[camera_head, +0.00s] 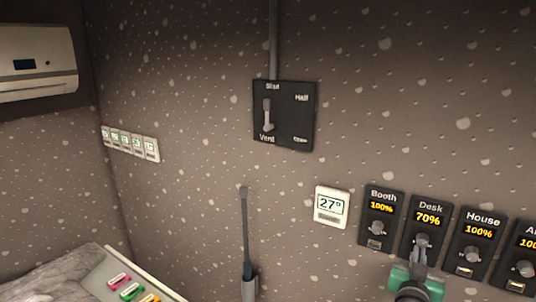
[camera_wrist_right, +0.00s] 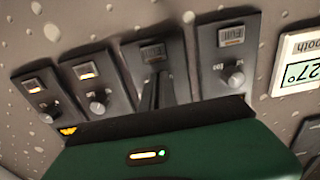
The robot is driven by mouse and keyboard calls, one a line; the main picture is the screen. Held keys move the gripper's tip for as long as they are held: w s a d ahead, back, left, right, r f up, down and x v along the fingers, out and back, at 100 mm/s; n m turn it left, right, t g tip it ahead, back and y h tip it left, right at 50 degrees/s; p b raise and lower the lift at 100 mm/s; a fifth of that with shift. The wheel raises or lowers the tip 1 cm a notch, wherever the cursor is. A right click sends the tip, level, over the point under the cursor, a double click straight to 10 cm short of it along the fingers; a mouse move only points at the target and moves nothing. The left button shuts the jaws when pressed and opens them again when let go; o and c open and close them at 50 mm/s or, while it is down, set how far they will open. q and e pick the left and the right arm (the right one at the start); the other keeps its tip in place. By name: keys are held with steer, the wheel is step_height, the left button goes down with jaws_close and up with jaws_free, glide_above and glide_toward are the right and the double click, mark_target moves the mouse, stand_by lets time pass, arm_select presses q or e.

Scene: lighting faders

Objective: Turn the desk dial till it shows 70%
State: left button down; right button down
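The Desk panel (camera_head: 427,217) is a dark wall plate whose display reads 70% in yellow. Its grey dial (camera_head: 421,241) sits below the display. My right gripper (camera_head: 419,257), with a green body, reaches up from below to this dial. In the right wrist view, the dark fingers (camera_wrist_right: 158,92) are close together at the Desk panel (camera_wrist_right: 154,52) and hide its knob. They look shut on the dial. My left gripper is in neither view.
The Booth panel (camera_head: 380,214) and House panel (camera_head: 477,240) flank it closely, both reading 100%. Another panel (camera_head: 521,262) is cut off at the right. A white thermostat (camera_head: 331,207) reads 27°. A black switch plate (camera_head: 283,116) is higher up. Coloured buttons (camera_head: 131,291) sit lower left.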

steer(key=v, duration=0.6)
steer(key=shift+b, duration=0.3)
steer(key=shift+f, duration=0.15)
steer(key=w+d+n+p, duration=0.1)
steer(key=n, duration=0.3)
steer(key=w+d+r+n+p, duration=0.1)
steer(key=d+n, duration=0.1)
steer(key=n, duration=0.2)
steer(key=w+d+n+p, duration=0.1)
steer(key=d+n, duration=0.1)
steer(key=n, duration=0.2)
steer(key=shift+w+d+r, duration=0.2)
steer(key=shift+w, duration=0.2)
steer(key=shift+r, duration=0.1)
steer(key=shift+a, duration=0.15)
